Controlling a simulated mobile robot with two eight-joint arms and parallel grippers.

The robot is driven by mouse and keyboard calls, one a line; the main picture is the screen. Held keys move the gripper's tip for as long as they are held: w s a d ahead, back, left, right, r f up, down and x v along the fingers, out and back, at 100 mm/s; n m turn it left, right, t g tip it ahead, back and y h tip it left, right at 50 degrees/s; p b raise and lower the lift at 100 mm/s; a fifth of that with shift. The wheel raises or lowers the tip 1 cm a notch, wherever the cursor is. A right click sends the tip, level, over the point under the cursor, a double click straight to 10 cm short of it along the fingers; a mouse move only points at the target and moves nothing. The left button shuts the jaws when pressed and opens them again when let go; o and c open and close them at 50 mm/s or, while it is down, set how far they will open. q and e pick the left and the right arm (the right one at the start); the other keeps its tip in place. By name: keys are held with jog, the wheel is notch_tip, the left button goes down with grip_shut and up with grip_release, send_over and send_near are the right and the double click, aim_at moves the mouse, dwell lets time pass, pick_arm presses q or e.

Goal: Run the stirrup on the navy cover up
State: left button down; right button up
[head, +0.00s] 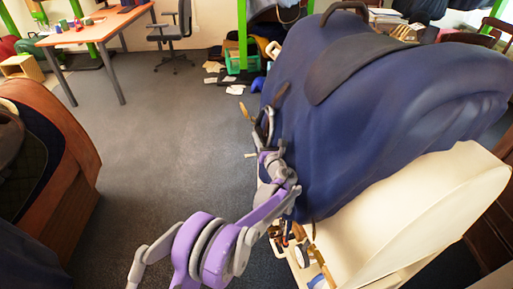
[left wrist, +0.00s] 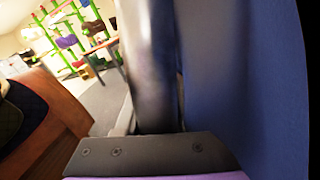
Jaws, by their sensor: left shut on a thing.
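The navy cover (head: 390,115) lies over a bulky rounded form at the right of the head view, and its blue side also fills the right of the left wrist view (left wrist: 245,80). The stirrup (head: 264,122) is a grey metal loop hanging at the cover's left side. A brown strap end (head: 282,92) shows just above it. My left gripper (head: 266,143) is shut on the stirrup, close against the cover. In the left wrist view a blurred grey upright piece (left wrist: 150,60) stands very near the camera; its fine detail is unclear. My right gripper is not in view.
A dark seat-like piece (head: 365,68) lies on top of the cover. A cream curved panel (head: 425,215) stands in front of it. A brown wooden stand (head: 75,185) is at the left. Open grey floor (head: 165,125) lies between, with a table (head: 100,32) and chair (head: 175,30) behind.

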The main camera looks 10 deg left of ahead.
aim_at(270, 143)
pick_arm(q)
jog(key=shift+w+d+r+p, duration=0.1)
jog(key=shift+d+r+p, duration=0.15)
jog(key=shift+r, duration=0.5)
jog(key=shift+w+d+r+p, duration=0.1)
jog(key=shift+r+p, duration=0.1)
jog(key=shift+r, duration=0.55)
jog(key=c, duration=0.5)
grip_release()
jog(key=v, duration=1)
jog(key=shift+s+d, duration=0.2)
jog(key=shift+s, duration=0.15)
